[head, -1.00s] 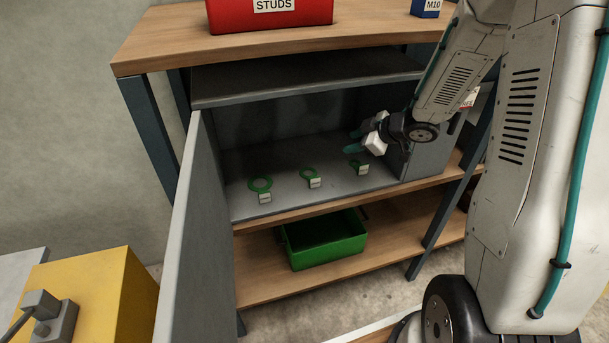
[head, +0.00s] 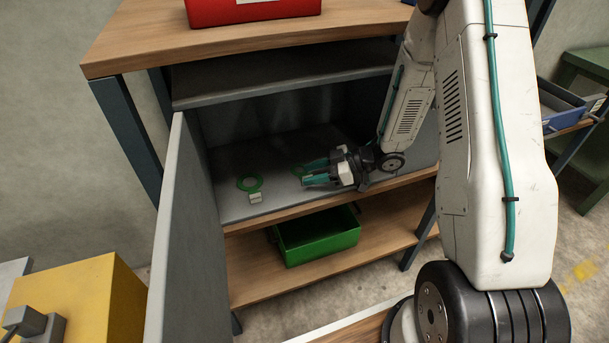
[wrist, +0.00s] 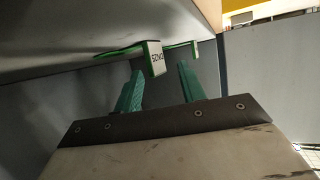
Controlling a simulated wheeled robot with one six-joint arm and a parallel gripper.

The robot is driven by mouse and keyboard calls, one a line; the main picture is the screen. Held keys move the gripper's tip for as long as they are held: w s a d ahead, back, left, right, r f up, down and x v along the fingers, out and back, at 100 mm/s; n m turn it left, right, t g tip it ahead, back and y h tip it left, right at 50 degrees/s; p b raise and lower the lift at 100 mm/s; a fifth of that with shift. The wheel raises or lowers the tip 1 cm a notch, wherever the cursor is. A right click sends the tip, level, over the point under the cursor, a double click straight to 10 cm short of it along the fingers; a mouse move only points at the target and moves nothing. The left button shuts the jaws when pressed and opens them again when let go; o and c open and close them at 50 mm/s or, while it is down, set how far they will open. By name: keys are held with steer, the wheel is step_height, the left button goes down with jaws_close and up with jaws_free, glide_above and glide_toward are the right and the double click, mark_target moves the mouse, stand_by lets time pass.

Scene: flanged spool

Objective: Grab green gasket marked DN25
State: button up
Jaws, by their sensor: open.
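A green ring gasket (head: 249,184) with a white tag (head: 256,197) lies at the left of the grey cabinet floor. A second green gasket (head: 297,171) is partly hidden behind my gripper (head: 306,173). A third is not visible in the head view now. My gripper is open and empty, low inside the cabinet, its teal fingers pointing left. In the wrist view, the open fingers (wrist: 160,80) face a green gasket (wrist: 118,52) whose white tag (wrist: 155,57) seems to read DN25, turned over. The tag lies just beyond the fingertips, apart from them. Another green piece (wrist: 181,45) shows behind it.
The open cabinet door (head: 182,235) stands at the left, and a shelf board (head: 285,75) hangs above my gripper. A green bin (head: 317,235) is on the lower shelf. A red box (head: 250,10) is on the top. A yellow block (head: 80,295) stands front left.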

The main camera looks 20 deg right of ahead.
steer(key=shift+w+a+f, duration=0.15)
steer(key=shift+w+a, duration=0.05)
steer(key=shift+a, duration=0.2)
jaws_close()
